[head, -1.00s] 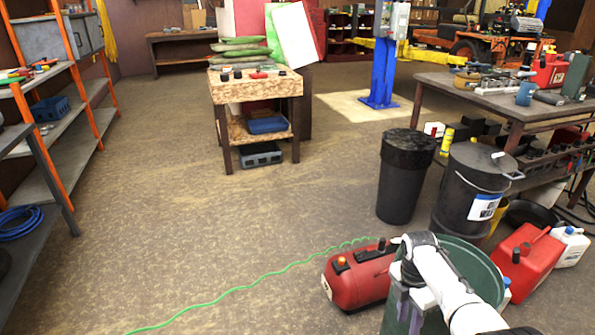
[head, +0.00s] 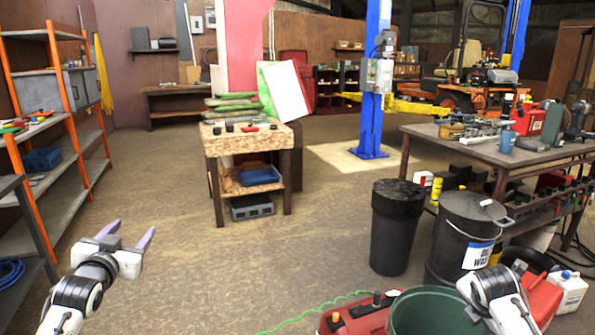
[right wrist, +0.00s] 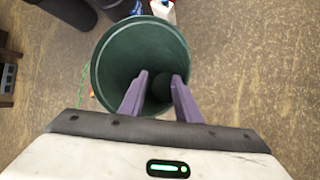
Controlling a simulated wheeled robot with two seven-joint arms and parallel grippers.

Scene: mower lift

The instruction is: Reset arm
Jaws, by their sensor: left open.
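My left gripper (head: 126,233) is in the head view at the lower left, raised above bare floor. Its two purple fingers are spread, with nothing between them. My right arm shows at the lower right of the head view, in front of a green bin (head: 432,312); its fingers are hidden there. In the right wrist view my right gripper (right wrist: 160,76) has its purple fingers apart, pointing over the open mouth of the green bin (right wrist: 106,58). A dark round shape shows between them inside the bin; I cannot tell what it is.
A black trash can (head: 396,232) and a lidded waste drum (head: 462,240) stand behind the green bin. A red compressor (head: 352,318) is left of it. A wooden cart (head: 250,145) stands mid-floor, shelves (head: 50,165) at left, a workbench (head: 475,147) at right. Middle floor is clear.

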